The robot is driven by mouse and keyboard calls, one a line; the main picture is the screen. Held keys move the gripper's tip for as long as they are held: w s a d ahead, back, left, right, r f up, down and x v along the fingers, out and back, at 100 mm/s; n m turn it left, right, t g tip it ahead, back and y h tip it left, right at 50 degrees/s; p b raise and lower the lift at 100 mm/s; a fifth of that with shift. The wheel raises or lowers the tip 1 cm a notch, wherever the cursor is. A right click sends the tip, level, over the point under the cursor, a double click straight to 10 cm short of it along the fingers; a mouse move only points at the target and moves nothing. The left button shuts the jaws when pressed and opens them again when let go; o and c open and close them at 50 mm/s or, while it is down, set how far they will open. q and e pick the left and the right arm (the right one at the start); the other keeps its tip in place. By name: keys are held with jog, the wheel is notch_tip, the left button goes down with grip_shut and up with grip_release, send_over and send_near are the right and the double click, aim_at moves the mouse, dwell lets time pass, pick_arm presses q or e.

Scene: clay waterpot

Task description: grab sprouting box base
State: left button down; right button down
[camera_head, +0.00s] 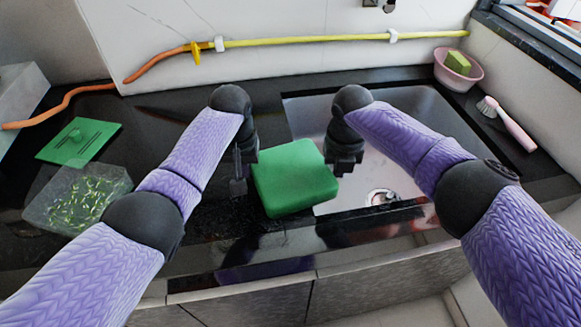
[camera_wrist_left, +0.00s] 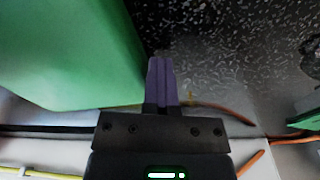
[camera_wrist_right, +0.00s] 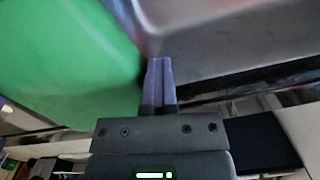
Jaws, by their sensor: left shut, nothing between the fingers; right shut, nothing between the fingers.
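The green sprouting box base (camera_head: 294,178) sits at the sink's left front edge, between my two grippers, partly over the basin. My left gripper (camera_head: 238,186) is shut and empty, beside the box's left side. In the left wrist view the green box wall (camera_wrist_left: 65,55) stands next to its closed fingers (camera_wrist_left: 162,80). My right gripper (camera_head: 338,170) is shut and empty, at the box's right side. In the right wrist view the box (camera_wrist_right: 70,60) is close to the closed fingers (camera_wrist_right: 158,82). I cannot tell whether either gripper touches it.
A clear tray with sprouts (camera_head: 80,198) and a flat green lid (camera_head: 80,142) lie on the left counter. The steel sink (camera_head: 420,125) is to the right. A pink bowl with a sponge (camera_head: 458,68) and a pink brush (camera_head: 507,123) are at the right. A yellow pipe (camera_head: 310,41) runs along the wall.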

pick_arm(q)
jog(key=shift+d+r+p, duration=0.15)
jog(key=shift+r+p, duration=0.45)
jog(key=shift+r, duration=0.15)
jog(key=shift+d+r+p, duration=0.15)
jog(key=shift+r+p, duration=0.45)
jog(key=shift+r, duration=0.1)
jog(key=shift+s+f, duration=0.1)
jog(key=shift+f, duration=0.1)
jog(key=shift+w, duration=0.2)
jog(key=shift+s, duration=0.1)
